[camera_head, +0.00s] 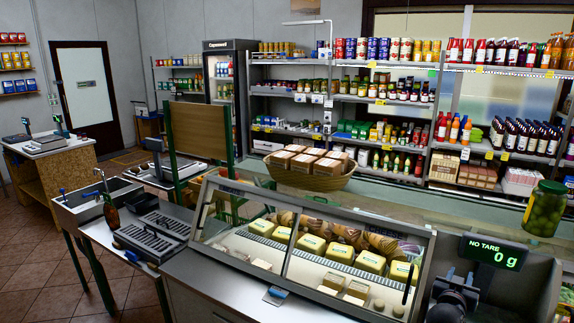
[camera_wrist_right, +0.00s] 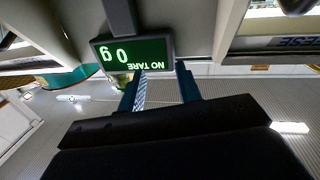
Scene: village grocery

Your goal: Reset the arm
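My right gripper (camera_head: 460,276) is low at the right in the head view, in front of the scale with the green "NO TARE 0 g" display (camera_head: 493,252). In the right wrist view, my right gripper (camera_wrist_right: 160,72) shows two dark blue fingers standing apart with nothing between them. The scale display (camera_wrist_right: 133,52) appears upside down just beyond the fingertips there. My left gripper is not in view.
A glass cheese display case (camera_head: 310,248) stands left of the right gripper. A jar of green pickles (camera_head: 545,208) stands behind the scale. A wicker basket (camera_head: 308,177) sits on the counter behind the case. Stocked shelves line the back wall.

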